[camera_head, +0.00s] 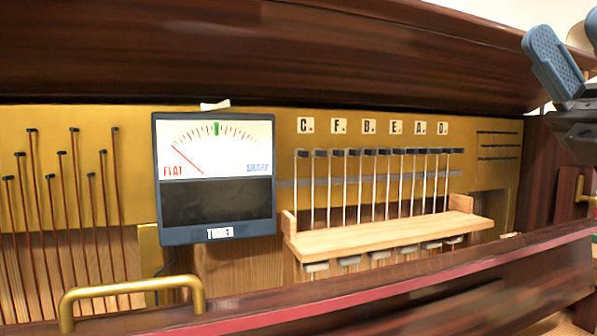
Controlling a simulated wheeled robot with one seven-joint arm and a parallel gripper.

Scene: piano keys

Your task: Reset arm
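My gripper (578,60) is at the upper right edge of the head view, partly cut off. Its two blue-grey textured fingers stand apart and point upward, with nothing between them in the part that shows. It is well to the right of the tuner (217,215) and the piano's tuning pins, and touches nothing that I can see. The tuner has a white dial with FLAT at left and SHARP at right. Its red needle lies toward FLAT, and a green mark is at the top middle.
Letter tiles (369,126) run above a row of dark-topped pins. A wooden ledge (388,236) juts out below them. A dark wooden lid (260,45) overhangs the top. A front panel (400,290) with a brass handle (130,286) crosses the bottom.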

